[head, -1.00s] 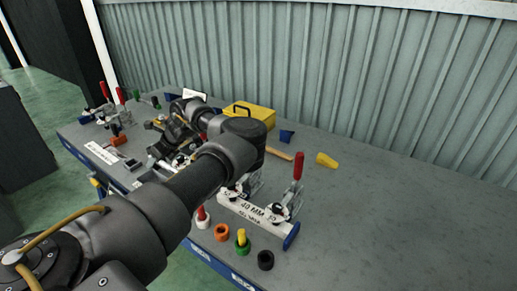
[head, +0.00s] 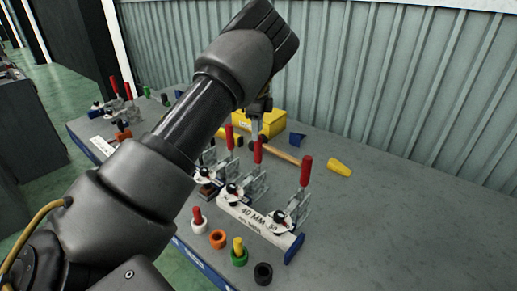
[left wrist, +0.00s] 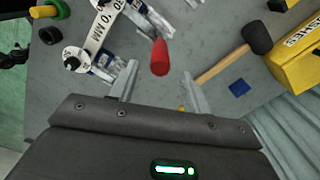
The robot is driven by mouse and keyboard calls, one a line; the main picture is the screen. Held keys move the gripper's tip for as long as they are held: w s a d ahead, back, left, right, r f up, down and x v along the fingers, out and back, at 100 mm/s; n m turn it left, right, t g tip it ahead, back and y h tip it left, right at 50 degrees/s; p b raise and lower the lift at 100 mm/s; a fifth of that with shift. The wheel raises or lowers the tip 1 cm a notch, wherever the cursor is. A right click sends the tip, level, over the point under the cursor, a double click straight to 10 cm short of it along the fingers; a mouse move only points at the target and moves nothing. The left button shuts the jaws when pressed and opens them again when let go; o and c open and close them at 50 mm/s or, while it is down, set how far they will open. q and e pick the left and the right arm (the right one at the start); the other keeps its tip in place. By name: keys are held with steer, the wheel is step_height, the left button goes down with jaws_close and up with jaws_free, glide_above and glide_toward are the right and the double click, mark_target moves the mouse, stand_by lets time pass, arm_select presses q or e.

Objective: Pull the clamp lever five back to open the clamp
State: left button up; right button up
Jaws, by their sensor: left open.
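Several toggle clamps with red levers stand on the bench. Three upright red levers are nearest my arm: a left one (head: 229,137), a middle one (head: 257,150) and a right one (head: 305,171). The middle and right ones belong to clamps on the white "40 MM" bar (head: 252,218). In the left wrist view, a red lever (left wrist: 160,58) shows between the spread fingers of my left gripper (left wrist: 163,88). The fingers look apart from it. No number five is readable. My right gripper is out of view.
A yellow box (head: 272,123), a hammer handle (head: 281,153), a blue piece (head: 297,139) and a yellow piece (head: 340,167) lie behind the clamps. Orange (head: 217,239) and black rings (head: 263,274) stand along the front edge. The bench's right side is clear.

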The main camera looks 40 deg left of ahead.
mark_target(258, 148)
arm_select(q)
step_height(258, 148, down, 8)
steer(key=shift+w+p, duration=0.1)
steer(key=shift+p, duration=0.3)
jaws_close()
